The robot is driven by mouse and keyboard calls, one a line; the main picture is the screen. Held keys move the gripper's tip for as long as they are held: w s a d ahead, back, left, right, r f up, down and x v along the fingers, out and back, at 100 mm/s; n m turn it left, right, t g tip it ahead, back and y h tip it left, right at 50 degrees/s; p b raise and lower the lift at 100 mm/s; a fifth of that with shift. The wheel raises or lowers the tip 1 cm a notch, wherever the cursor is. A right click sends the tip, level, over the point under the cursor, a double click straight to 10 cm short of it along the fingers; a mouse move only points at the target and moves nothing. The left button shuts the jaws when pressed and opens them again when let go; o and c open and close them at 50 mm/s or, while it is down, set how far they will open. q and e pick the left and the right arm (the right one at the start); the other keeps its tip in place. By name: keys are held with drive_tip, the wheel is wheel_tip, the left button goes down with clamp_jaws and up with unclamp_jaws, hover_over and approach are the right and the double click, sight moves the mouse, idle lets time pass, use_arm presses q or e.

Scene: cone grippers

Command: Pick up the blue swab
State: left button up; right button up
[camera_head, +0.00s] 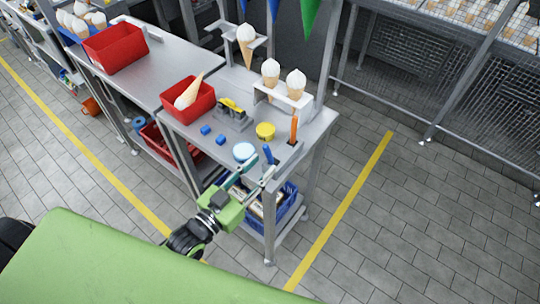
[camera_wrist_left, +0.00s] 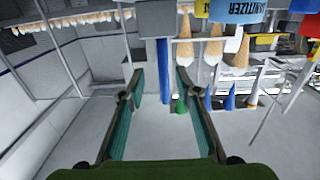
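The blue swab (camera_head: 268,154) stands up at the front right corner of the metal table, beside the light blue round tub. My left gripper (camera_head: 259,169) is open at the table's front edge, its fingertips close to the swab and below its top. In the left wrist view a blue upright bar (camera_wrist_left: 164,72), which looks like the swab, shows between the open fingers (camera_wrist_left: 154,85), nearer the right one. I cannot tell whether a finger touches it. My right gripper is not in view.
An orange swab (camera_head: 294,127) stands behind the blue one. The light blue tub (camera_head: 243,152), marked sanitizer in the wrist view (camera_wrist_left: 238,10), and a yellow tub (camera_head: 265,131) are close by. A blue crate (camera_head: 286,203) is on the shelf below. Cones stand in a rack (camera_head: 283,96).

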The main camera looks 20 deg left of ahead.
sight(269, 161)
use_arm(q)
drive_tip(key=x, duration=0.1)
drive_tip(key=p+x, duration=0.1)
drive_tip(key=x, duration=0.1)
drive_tip(key=p+x, duration=0.1)
drive_tip(key=shift+w+a+r, duration=0.25)
drive_tip(key=shift+r, duration=0.15)
drive_tip(key=shift+w+d+f, duration=0.15)
drive_tip(key=shift+w, duration=0.15)
clamp_jaws()
